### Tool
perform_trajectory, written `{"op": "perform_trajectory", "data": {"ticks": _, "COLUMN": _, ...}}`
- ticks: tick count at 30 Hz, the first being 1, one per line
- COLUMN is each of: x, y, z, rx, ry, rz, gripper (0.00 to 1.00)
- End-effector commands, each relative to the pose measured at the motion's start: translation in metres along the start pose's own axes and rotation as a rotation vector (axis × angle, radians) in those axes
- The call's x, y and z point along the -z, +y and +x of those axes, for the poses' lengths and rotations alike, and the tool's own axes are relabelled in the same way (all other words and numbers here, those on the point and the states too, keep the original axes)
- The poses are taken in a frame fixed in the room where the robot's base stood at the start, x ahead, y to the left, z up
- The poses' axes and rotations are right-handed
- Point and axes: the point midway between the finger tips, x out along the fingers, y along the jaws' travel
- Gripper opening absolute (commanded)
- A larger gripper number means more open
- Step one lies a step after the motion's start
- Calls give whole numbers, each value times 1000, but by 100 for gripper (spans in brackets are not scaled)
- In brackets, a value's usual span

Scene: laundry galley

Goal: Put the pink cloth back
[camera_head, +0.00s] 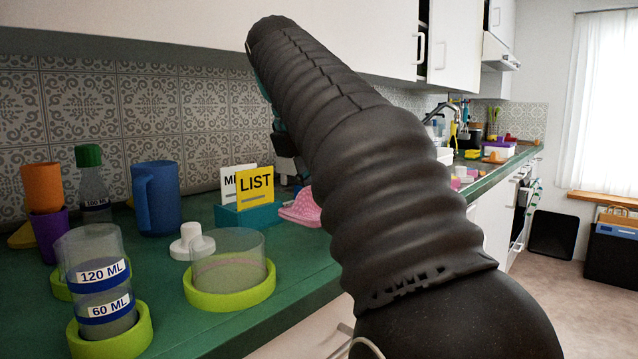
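The pink cloth (301,209) lies in a small heap on the green counter, just right of the teal card holder. Its right side is partly hidden behind my arm. My gripper (290,165) shows only as a dark sliver above the cloth, left of my black-sleeved arm. Its fingertips are mostly hidden, so I cannot tell whether it is open or touches the cloth.
A teal holder (248,216) with a yellow LIST card (255,187) stands left of the cloth. Cabinets (200,28) hang above.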

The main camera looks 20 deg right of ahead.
Motion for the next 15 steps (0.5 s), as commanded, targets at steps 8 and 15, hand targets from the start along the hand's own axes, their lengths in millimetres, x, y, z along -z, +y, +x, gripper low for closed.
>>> {"op": "perform_trajectory", "data": {"ticks": 8, "x": 12, "y": -1, "z": 30, "rx": 0, "ry": 0, "rz": 3, "gripper": 0}}
{"op": "perform_trajectory", "data": {"ticks": 15, "x": 18, "y": -1, "z": 47, "rx": 1, "ry": 0, "rz": 2, "gripper": 0}}
